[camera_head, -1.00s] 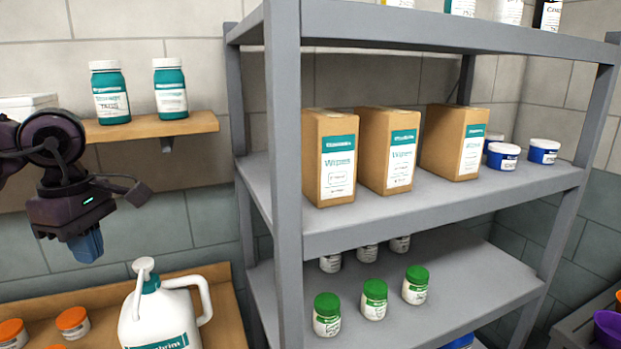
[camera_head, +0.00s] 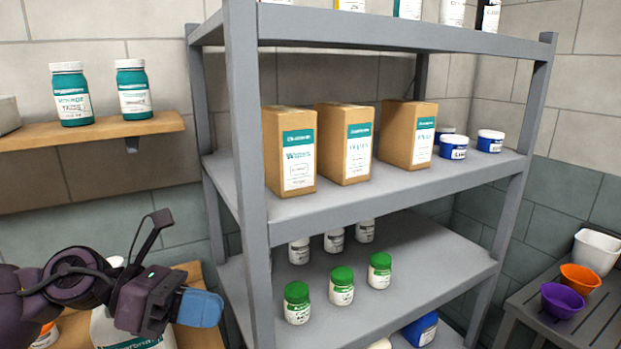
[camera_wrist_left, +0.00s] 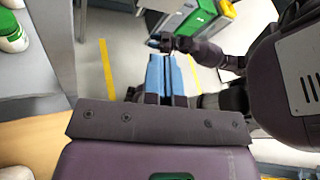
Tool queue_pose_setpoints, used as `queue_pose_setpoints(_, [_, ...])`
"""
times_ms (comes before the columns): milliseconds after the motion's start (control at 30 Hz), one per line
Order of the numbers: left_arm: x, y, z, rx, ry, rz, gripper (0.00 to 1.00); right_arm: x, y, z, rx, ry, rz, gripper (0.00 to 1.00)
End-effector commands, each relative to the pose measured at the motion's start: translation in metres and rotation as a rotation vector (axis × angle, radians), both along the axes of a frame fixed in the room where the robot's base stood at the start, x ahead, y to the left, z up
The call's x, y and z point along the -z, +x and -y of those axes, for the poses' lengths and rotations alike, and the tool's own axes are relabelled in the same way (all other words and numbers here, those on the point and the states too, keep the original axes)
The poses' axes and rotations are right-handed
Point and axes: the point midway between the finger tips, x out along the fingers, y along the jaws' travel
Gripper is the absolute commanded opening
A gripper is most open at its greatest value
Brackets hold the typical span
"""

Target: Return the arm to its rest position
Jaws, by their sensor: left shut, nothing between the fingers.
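My left gripper (camera_head: 201,308) shows at the lower left of the head view, its blue fingers pointing right toward the front post of the grey shelf rack. The fingers are shut and hold nothing. In the left wrist view the closed blue fingers (camera_wrist_left: 165,75) point out over open floor. Part of my other arm appears in that view, but its fingers are too unclear to read. A white jug (camera_head: 135,335) with a teal label stands on the wooden bench, partly hidden behind my left gripper and forearm.
Two teal bottles (camera_head: 72,95) stand on a wooden wall shelf (camera_head: 30,137). Bowls (camera_head: 562,300) sit on a side table at right.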

Motion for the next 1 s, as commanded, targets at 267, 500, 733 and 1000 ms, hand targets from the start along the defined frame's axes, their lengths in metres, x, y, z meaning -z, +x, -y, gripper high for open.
queue_pose_setpoints(267, [-0.017, 0.016, 0.016, -0.336, -0.554, -0.358, 0.0, 0.004, -0.007, 0.001, 0.004, 0.001, -0.013, 0.43])
queue_pose_setpoints(500, [-0.001, 0.038, -0.018, -0.681, -0.966, -0.714, 0.0, 0.003, -0.004, 0.0, 0.003, 0.002, -0.009, 0.43])
queue_pose_setpoints(733, [0.048, 0.043, -0.067, -1.032, -1.287, -1.05, 0.0, 0.002, -0.002, 0.0, 0.003, 0.002, -0.005, 0.43])
queue_pose_setpoints(1000, [0.146, 0.001, -0.122, -1.536, -1.626, -1.487, 0.0, 0.001, -0.001, -0.001, 0.002, 0.002, -0.002, 0.43])
